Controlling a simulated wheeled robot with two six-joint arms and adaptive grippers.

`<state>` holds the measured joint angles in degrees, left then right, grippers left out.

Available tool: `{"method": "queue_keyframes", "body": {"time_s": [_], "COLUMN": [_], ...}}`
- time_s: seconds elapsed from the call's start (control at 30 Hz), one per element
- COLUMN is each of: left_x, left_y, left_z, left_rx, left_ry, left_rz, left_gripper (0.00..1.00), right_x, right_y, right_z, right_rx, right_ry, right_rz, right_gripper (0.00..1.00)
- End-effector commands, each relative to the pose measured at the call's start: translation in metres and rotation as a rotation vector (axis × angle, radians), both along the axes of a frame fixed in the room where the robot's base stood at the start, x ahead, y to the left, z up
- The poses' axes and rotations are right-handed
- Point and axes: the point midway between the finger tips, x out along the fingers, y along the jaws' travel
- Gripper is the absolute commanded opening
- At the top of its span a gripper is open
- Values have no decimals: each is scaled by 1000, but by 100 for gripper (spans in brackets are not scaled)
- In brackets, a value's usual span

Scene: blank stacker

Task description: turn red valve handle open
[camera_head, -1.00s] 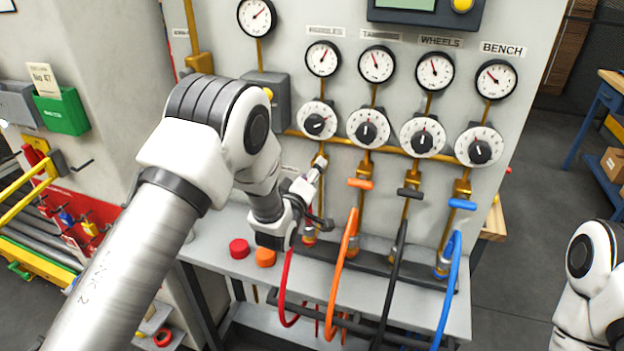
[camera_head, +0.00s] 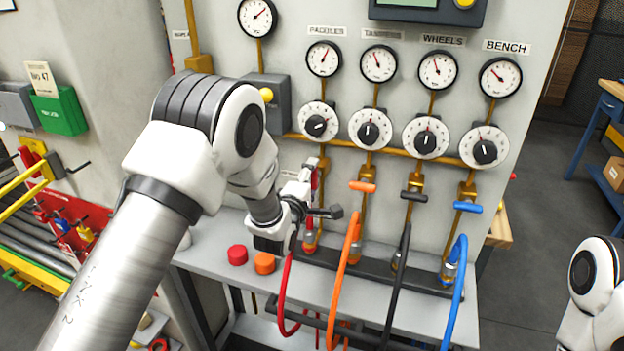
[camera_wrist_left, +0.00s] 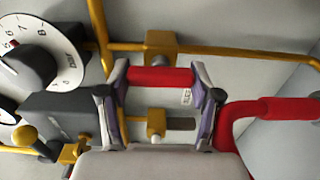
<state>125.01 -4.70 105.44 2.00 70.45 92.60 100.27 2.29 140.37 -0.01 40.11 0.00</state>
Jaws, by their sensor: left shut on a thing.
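The red valve handle (camera_wrist_left: 158,77) lies between the fingertips of my left gripper (camera_wrist_left: 162,82) in the left wrist view, with a finger at each end. In the head view, the red handle (camera_head: 315,181) shows as a narrow, nearly upright strip, partly hidden by the gripper. My left gripper (camera_head: 309,178) is shut on it, in front of the leftmost valve. My right gripper is out of view; only part of my right arm shows at the right edge.
Orange (camera_head: 362,187), black (camera_head: 413,196) and blue (camera_head: 467,207) handles sit to the right, each crosswise to its pipe. A red hose (camera_head: 287,294) hangs below my left gripper. Red (camera_head: 237,255) and orange (camera_head: 264,263) round caps lie on the grey shelf (camera_head: 210,240).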

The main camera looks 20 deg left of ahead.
Motion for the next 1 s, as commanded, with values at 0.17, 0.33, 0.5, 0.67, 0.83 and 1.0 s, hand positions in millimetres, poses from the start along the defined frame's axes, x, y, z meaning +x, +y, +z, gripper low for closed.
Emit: {"method": "queue_keyframes", "body": {"time_s": [0.17, 0.33, 0.5, 0.67, 0.83, 1.0], "left_x": [0, 0, 0, 0, -2, -27], "left_y": [0, 0, 0, 0, 0, 1], "left_z": [0, 0, 0, 0, 0, 0], "left_rx": [-8, -7, -7, -6, -5, -5], "left_ry": [0, 0, 1, 1, 1, 3], "left_rz": [1, 1, 1, 1, 0, 1], "left_gripper": [29, 29, 90, 90, 90, 90], "right_x": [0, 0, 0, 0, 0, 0], "right_y": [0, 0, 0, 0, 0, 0], "right_z": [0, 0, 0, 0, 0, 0], "right_rx": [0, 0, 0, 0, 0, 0], "right_ry": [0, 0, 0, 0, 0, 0], "right_rz": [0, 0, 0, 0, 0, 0], "right_gripper": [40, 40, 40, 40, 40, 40]}}
